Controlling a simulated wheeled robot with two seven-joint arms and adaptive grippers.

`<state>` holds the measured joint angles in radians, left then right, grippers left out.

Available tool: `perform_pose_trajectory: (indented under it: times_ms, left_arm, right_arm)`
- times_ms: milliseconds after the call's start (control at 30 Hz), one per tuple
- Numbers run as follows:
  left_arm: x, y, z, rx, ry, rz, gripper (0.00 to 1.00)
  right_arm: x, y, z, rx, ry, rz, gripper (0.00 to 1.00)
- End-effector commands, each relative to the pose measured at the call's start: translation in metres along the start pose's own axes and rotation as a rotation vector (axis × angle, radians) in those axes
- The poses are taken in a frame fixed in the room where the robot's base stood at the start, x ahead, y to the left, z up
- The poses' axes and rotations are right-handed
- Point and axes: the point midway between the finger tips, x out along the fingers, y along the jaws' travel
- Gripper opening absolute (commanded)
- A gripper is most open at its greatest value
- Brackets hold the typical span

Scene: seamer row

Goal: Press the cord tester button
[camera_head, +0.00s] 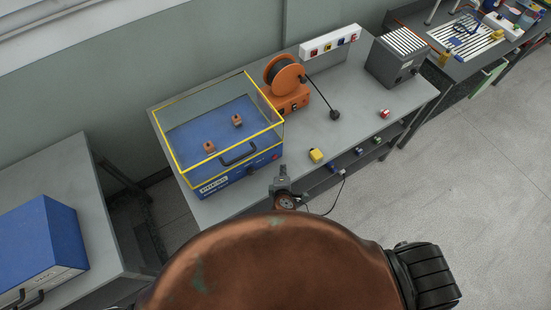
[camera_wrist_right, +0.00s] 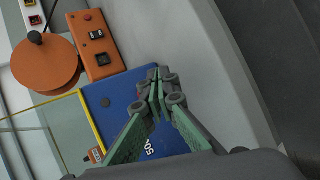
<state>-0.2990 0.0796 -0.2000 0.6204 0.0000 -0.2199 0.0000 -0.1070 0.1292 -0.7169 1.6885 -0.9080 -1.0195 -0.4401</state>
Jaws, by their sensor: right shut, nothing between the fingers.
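A blue box tester (camera_head: 225,185) with a clear, yellow-edged cover (camera_head: 198,100) stands on the grey bench. The cover is down, with a black handle (camera_head: 238,153) in front. A small red button (camera_head: 275,157) shows at the right end of its front face. My right gripper (camera_head: 283,170) is just in front of that end. In the right wrist view my right gripper (camera_wrist_right: 160,84) is shut and empty, its green fingers over the blue face (camera_wrist_right: 118,93). The fingers hide much of that face, and I cannot tell whether they touch the button. My left gripper is out of view.
An orange cord reel (camera_head: 282,77) stands behind the tester; its sockets and another red button (camera_wrist_right: 87,17) show in the wrist view. A yellow plug (camera_head: 316,155) and a red one (camera_head: 384,113) lie on the bench. A grey slatted box (camera_head: 396,60) stands farther right.

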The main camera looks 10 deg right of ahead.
Motion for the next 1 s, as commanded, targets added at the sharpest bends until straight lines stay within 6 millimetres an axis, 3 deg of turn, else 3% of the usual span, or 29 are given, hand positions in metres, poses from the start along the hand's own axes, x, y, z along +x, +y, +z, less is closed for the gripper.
perform_pose_trajectory:
  times_ms: [300, 1000]
  left_arm:
    - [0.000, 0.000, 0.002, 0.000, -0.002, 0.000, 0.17]
    - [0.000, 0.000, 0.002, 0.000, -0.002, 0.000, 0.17]
  right_arm:
    - [0.018, 0.013, -0.012, 0.000, -0.001, 0.000, 0.00]
    - [0.019, 0.014, -0.013, 0.000, -0.001, 0.000, 0.00]
